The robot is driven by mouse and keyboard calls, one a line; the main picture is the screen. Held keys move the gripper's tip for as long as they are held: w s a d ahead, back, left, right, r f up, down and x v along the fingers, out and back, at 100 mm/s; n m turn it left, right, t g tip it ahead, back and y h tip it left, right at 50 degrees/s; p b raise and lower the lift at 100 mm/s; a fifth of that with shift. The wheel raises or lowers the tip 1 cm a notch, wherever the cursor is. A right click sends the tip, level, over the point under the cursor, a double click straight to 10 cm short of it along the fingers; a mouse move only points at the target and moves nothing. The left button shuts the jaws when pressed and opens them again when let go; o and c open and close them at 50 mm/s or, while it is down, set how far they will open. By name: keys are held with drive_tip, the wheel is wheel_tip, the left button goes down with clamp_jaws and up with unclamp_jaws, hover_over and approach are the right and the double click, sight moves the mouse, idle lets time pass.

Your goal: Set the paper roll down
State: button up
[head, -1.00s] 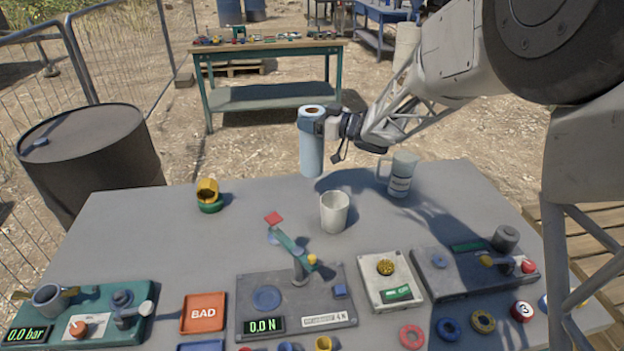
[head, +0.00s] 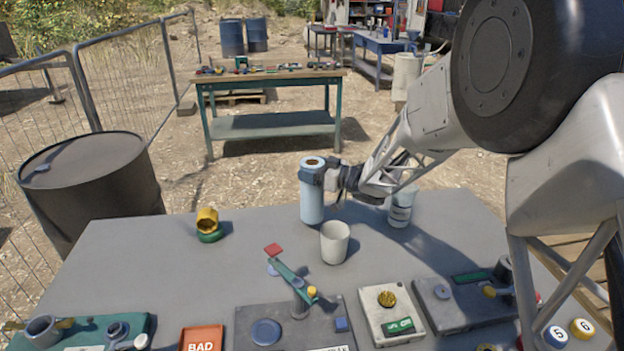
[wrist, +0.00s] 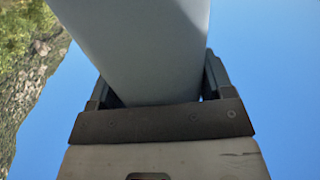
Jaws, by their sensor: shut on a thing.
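The paper roll (head: 311,202) is a pale blue upright cylinder with a brown core showing at its top. It is at the far edge of the grey table (head: 130,262) in the head view. My gripper (head: 318,174) is shut on the roll near its top, coming from the right. In the wrist view the roll (wrist: 140,45) fills the space between the two fingers of my gripper (wrist: 155,88). I cannot tell whether the roll's bottom touches the table.
A white cup (head: 334,243) stands just in front of the roll. A mug (head: 401,208) is to the right, partly behind my arm. Yellow and green rings (head: 208,224) lie to the left. A lever device (head: 293,287) and boxes fill the front.

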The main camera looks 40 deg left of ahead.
drive_tip(key=shift+f, duration=1.7)
drive_tip(key=o, duration=1.3)
drive_tip(key=shift+c, duration=0.2)
drive_tip(key=w+d, duration=0.2)
drive_tip(key=d, duration=1)
